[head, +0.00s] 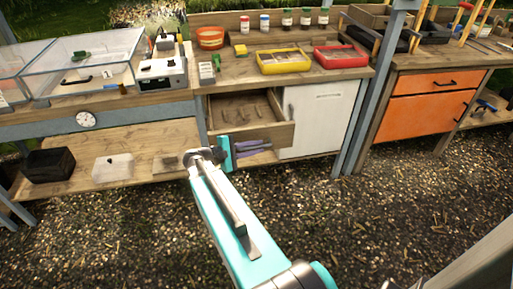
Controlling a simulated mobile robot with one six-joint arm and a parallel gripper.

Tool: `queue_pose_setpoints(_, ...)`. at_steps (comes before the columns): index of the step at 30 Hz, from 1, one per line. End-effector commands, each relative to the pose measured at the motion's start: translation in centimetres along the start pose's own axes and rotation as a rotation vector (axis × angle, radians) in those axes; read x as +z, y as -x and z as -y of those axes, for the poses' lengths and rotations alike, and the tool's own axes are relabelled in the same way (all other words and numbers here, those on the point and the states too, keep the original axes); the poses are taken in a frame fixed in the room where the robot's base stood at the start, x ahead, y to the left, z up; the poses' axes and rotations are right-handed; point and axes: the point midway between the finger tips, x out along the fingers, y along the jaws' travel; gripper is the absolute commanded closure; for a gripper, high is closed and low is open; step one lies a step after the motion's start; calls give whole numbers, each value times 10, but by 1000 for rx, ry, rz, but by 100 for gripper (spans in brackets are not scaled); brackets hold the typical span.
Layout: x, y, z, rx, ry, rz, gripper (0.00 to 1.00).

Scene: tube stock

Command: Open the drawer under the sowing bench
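The sowing bench (225,77) is the wooden bench in the upper middle, with seed trays on top. Its wooden drawer (279,134) stands pulled out below the top, left of a white cabinet door. The inside of the drawer shows, with a few small dark items in it. My gripper (228,154) is at the front left of the drawer, at the end of my teal arm. Its fingers are small and partly hidden by the arm, so I cannot tell if they are open or shut, or whether they touch the drawer.
The white cabinet door (316,117) is shut. A black box (48,165) and a clear box (113,167) sit on the low shelf at left. An orange drawer unit (424,106) stands at right. The gravel in front is clear.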

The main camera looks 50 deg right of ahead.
Motion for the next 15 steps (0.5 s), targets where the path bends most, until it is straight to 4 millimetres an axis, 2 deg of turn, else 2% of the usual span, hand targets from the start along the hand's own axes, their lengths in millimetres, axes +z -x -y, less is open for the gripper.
queue_pose_setpoints(5, -1, 14, 0, 1, 0, -2, 83)
queue_pose_setpoints(15, 0, 59, 0, 1, 0, 0, 83)
